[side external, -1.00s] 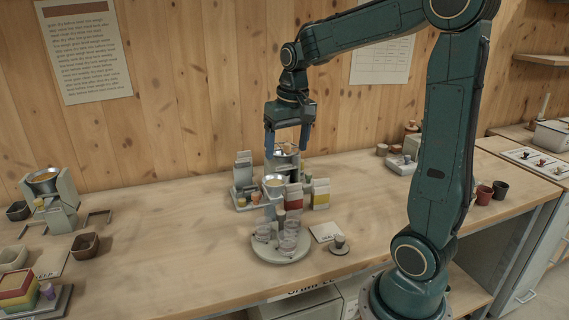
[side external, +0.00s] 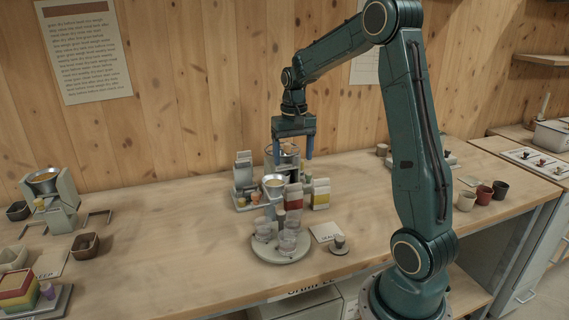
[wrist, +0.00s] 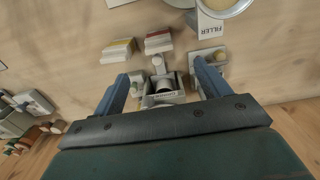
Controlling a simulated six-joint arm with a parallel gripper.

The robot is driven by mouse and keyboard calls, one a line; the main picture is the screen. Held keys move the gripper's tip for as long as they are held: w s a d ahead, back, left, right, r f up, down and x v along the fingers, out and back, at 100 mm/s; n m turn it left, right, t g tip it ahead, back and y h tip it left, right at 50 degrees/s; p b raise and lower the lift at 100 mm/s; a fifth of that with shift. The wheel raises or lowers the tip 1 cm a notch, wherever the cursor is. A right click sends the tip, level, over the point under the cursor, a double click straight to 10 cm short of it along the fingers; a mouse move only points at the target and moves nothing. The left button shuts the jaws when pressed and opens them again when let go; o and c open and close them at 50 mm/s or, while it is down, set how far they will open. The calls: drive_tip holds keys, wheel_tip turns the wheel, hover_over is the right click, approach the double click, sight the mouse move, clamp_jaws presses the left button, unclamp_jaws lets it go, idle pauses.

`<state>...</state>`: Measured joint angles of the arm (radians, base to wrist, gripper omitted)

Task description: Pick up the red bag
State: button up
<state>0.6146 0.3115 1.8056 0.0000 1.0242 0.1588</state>
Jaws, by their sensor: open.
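The red bag (side external: 293,196) is a small upright packet, white with a red band, standing in the middle of the table beside the yellow-banded bag (side external: 320,194). In the wrist view the red bag (wrist: 158,42) lies ahead of the fingers, right of the yellow one (wrist: 117,50). My gripper (side external: 293,157) points down above and behind the red bag, apart from it. Its two blue fingers are spread and empty; they also show in the wrist view (wrist: 161,78), on either side of a small grey machine (wrist: 163,90).
A filler with a metal bowl (side external: 274,183) stands just left of the red bag, with a round tray of clear cups (side external: 281,253) in front. Cups (side external: 484,194) stand at the right.

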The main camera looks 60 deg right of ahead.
sight(293, 191)
wheel_tip(293, 191, down, 7)
drive_tip(key=shift+f, duration=0.15)
idle(0.4)
drive_tip(key=shift+s+f, duration=0.1)
drive_tip(key=shift+f, duration=2.5)
drive_tip(key=c, duration=1.1)
drive_tip(key=shift+r, duration=0.25)
wheel_tip(293, 191, up, 20)
drive_tip(key=shift+f, duration=0.15)
